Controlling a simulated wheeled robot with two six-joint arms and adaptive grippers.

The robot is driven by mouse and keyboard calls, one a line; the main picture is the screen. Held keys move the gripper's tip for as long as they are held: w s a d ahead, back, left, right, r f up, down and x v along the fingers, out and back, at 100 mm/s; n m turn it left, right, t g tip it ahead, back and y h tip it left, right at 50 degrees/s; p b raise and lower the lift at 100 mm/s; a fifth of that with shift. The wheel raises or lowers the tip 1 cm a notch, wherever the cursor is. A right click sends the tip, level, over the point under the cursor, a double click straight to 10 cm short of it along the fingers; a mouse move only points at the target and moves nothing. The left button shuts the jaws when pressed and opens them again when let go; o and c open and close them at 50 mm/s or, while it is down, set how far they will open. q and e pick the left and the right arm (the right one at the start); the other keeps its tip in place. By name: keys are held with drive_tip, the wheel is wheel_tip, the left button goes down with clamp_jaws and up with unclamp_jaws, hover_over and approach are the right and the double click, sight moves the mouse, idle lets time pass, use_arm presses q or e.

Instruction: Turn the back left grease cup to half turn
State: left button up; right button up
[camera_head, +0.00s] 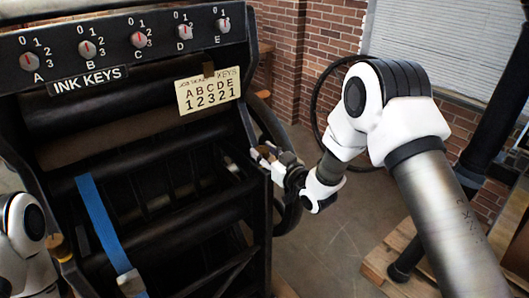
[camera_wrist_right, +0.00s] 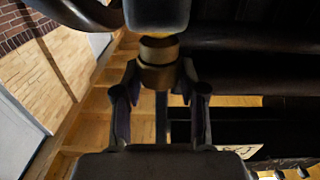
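A brass grease cup (camera_wrist_right: 158,76) shows in the right wrist view, under a dark rounded part of the press. My right gripper (camera_wrist_right: 160,72) has one fingertip on either side of the cup, close against it, and appears shut on it. In the head view my right gripper (camera_head: 262,155) is at the press's right side frame, and the cup there is mostly hidden. Another brass cup (camera_head: 57,246) is on the left side frame. A white part of my left arm shows beside it at the left edge; the left gripper is not in view.
The black press (camera_head: 150,190) fills the left half of the head view, with a row of ink key knobs (camera_head: 138,40) and a card (camera_head: 208,90). A blue strap (camera_head: 104,222) hangs on its front. A handwheel (camera_head: 288,212) is beside my right gripper. A wooden pallet (camera_head: 400,255) lies right.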

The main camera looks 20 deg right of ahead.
drive_tip(key=shift+a+f+m+h+b, duration=0.1)
drive_tip(key=shift+m+h+b, duration=0.25)
drive_tip(key=shift+h, duration=0.25)
drive_tip(key=shift+m+t+h, duration=0.3)
drive_tip(key=shift+m+h, duration=0.05)
drive_tip(key=shift+h, duration=0.25)
drive_tip(key=o, duration=1.2)
drive_tip(key=shift+c, duration=0.2)
drive_tip(key=shift+s, duration=0.1)
drive_tip(key=s+d, duration=0.2)
drive_tip(key=s, duration=0.9)
drive_tip(key=shift+s+d, duration=0.15)
drive_tip(key=shift+s, duration=0.1)
